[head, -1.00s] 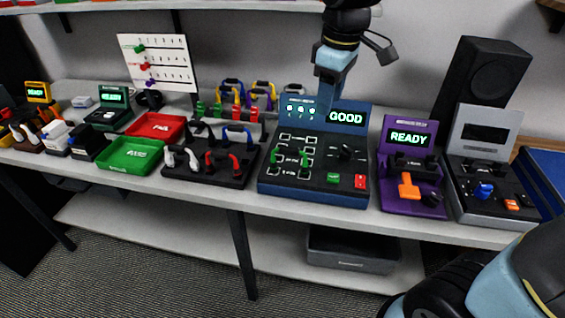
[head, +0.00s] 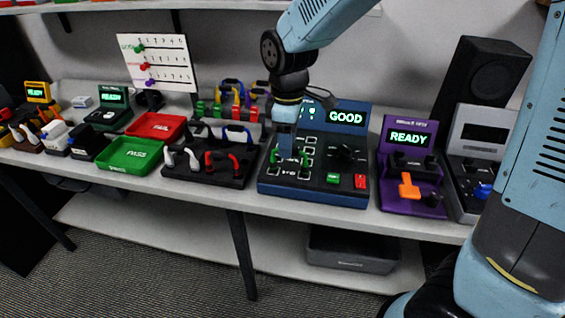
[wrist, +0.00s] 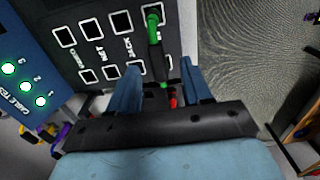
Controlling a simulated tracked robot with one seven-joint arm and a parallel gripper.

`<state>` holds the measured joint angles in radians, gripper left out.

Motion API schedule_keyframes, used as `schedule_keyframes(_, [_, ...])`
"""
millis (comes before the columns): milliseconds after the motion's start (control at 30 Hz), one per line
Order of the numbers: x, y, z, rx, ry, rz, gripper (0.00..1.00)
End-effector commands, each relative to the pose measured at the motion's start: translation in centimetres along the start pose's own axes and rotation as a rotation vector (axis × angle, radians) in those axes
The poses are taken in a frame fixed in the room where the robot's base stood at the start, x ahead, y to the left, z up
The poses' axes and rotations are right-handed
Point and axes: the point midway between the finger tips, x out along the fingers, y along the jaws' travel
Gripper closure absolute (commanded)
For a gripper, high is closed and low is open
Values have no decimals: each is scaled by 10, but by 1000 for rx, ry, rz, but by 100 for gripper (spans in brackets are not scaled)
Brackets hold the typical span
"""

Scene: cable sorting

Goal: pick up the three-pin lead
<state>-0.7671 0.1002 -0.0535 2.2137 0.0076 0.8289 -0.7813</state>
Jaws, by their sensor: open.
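A lead with green ends and a dark middle lies on the blue cable tester (head: 315,193), which reads GOOD. In the head view one green end (head: 273,157) shows left of my gripper (head: 287,158). In the wrist view the lead (wrist: 157,55) runs from a far green end to a near one, its near part between my fingers. My gripper (wrist: 160,88) is open and low over the tester's sockets, with a finger on each side of the lead. I cannot read the pin count, and the fingers partly hide the lead in the head view.
A black holder (head: 205,177) with white, red and blue leads stands left of the tester. A green PASS tray (head: 130,155) and red FAIL tray (head: 160,126) lie further left. A purple READY tester (head: 408,195) stands close on the right.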

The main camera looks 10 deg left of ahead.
Motion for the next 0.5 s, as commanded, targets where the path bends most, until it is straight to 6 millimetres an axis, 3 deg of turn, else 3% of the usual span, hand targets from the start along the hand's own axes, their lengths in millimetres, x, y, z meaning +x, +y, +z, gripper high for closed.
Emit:
schedule_keyframes(167, [9, 0, 1, 0, 0, 0, 51])
schedule_keyframes(500, [50, 2, 4, -1, -1, 0, 51])
